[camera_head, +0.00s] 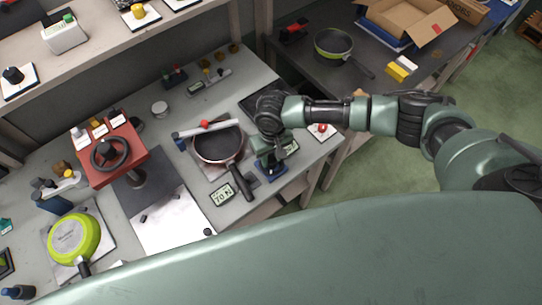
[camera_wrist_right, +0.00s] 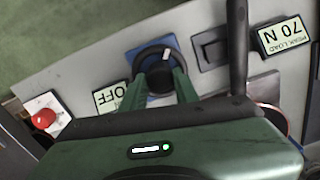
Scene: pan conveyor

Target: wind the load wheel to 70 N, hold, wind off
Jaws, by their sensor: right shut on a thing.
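My right gripper (camera_head: 271,152) reaches down at the right end of the bench. In the right wrist view its fingers (camera_wrist_right: 160,82) are shut on a round dark knob (camera_wrist_right: 156,57) with a white pointer line, on a blue plate (camera_wrist_right: 134,60). In the head view the arm mostly hides this knob. A small display marked peak load (camera_wrist_right: 284,36) reads 70 N; it also shows in the head view (camera_head: 222,194). A dark spoked handwheel (camera_head: 110,153) sits on a red box at the left, untouched. My left gripper is not in view.
A dark red pan (camera_head: 217,143) sits left of the gripper, its black handle (camera_wrist_right: 237,45) close to the fingers. A red button (camera_wrist_right: 43,118) stands near the bench's right edge. A green pan (camera_head: 74,239) lies at the left. Another pan (camera_head: 333,44) is on the back table.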

